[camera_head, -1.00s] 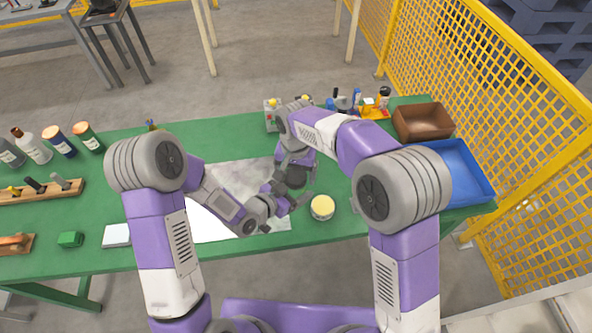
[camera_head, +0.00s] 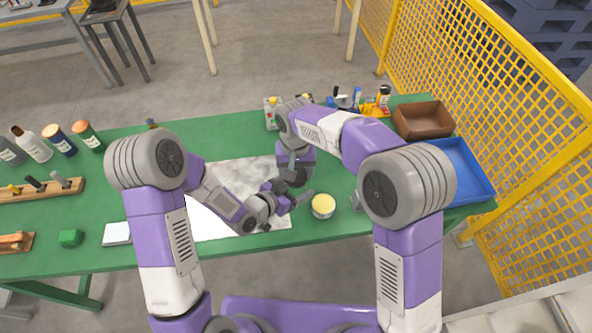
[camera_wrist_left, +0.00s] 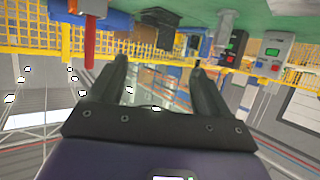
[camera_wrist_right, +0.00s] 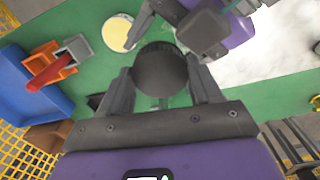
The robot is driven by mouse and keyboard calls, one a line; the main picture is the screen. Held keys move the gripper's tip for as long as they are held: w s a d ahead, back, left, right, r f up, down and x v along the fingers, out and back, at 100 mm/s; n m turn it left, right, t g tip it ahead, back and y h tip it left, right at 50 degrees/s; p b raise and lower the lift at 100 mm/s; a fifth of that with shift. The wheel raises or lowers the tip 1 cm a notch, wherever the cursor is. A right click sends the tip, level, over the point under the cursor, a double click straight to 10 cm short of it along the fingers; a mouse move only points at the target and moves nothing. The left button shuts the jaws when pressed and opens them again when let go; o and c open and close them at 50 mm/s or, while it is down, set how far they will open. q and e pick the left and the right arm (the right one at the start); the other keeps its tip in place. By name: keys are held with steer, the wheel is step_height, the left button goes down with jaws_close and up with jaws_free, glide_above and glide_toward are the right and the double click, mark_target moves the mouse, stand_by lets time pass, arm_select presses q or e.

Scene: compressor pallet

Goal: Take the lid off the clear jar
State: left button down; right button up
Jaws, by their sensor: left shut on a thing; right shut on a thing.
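A dark round lid (camera_wrist_right: 161,68) sits between the fingers of my right gripper (camera_wrist_right: 162,82) in the right wrist view. In the head view my right gripper (camera_head: 296,176) is above the table and shut on this lid. My left gripper (camera_head: 290,200) is just below and beside it, and its fingers also show in the left wrist view (camera_wrist_left: 160,75). A see-through shape, apparently the clear jar (camera_wrist_left: 158,84), lies between those fingers, which are shut on it. The jar is mostly hidden in the head view. I cannot tell whether lid and jar touch.
A round cream-topped tin (camera_head: 323,205) stands on the green table (camera_head: 235,127) close right of the grippers. A blue bin (camera_head: 462,172) and a brown bin (camera_head: 423,119) stand at right. Bottles (camera_head: 60,140) and a wooden tool rack (camera_head: 45,190) are at left.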

steer(key=o, duration=1.2)
step_height(320, 180, up, 4)
steer(key=shift+r, duration=0.25)
steer(key=shift+c, duration=0.6)
steer(key=shift+a+r+m, duration=0.1)
steer(key=shift+r+m, duration=1.4)
steer(key=shift+r, duration=0.1)
steer(key=shift+f, duration=3.85)
steer(key=shift+c, duration=0.3)
